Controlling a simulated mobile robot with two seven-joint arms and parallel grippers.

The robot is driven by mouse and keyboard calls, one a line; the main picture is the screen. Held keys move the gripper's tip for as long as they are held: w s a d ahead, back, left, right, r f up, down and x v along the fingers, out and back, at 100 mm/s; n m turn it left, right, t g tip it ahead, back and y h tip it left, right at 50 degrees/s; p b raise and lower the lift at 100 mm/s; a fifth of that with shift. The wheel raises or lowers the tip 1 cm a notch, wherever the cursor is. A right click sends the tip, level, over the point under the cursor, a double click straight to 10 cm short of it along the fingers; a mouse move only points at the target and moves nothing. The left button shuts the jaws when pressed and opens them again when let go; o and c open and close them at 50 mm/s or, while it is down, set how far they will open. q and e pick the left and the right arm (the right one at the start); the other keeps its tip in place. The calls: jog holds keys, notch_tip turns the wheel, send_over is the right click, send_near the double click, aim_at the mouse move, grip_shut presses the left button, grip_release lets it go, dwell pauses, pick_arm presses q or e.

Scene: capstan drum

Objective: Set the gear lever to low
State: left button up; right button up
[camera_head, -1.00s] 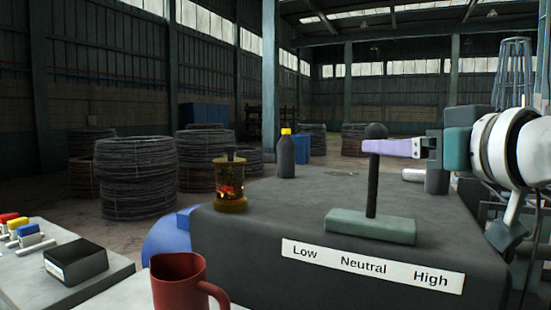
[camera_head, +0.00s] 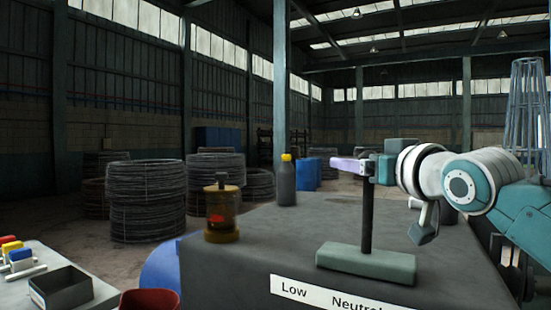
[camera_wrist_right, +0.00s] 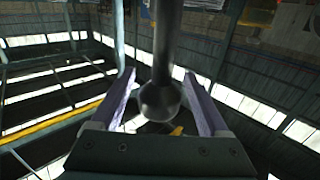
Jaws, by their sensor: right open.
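The gear lever (camera_head: 366,222) is a dark shaft standing about upright in a grey-green base (camera_head: 366,263) on the dark console. A label plate on the console front reads Low and, cut off by the frame edge, Neutral; the lever stands above the Neutral end. My right gripper (camera_head: 350,165) is at the lever's top, with its purple fingers level there. In the right wrist view the lever's round knob (camera_wrist_right: 160,101) lies between the two spread fingers, with gaps on both sides. The gripper is open. My left gripper is not in view.
A brass lantern (camera_head: 221,212) and a dark bottle with a yellow cap (camera_head: 287,182) stand on the console, left of the lever. A red mug (camera_head: 150,302) is cut off at the bottom. A black tray (camera_head: 62,288) lies at lower left. Wire coils stand behind.

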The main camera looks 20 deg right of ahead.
jog(key=shift+w, duration=0.3)
jog(key=shift+c, duration=0.2)
grip_shut()
dwell(0.3)
dwell(0.7)
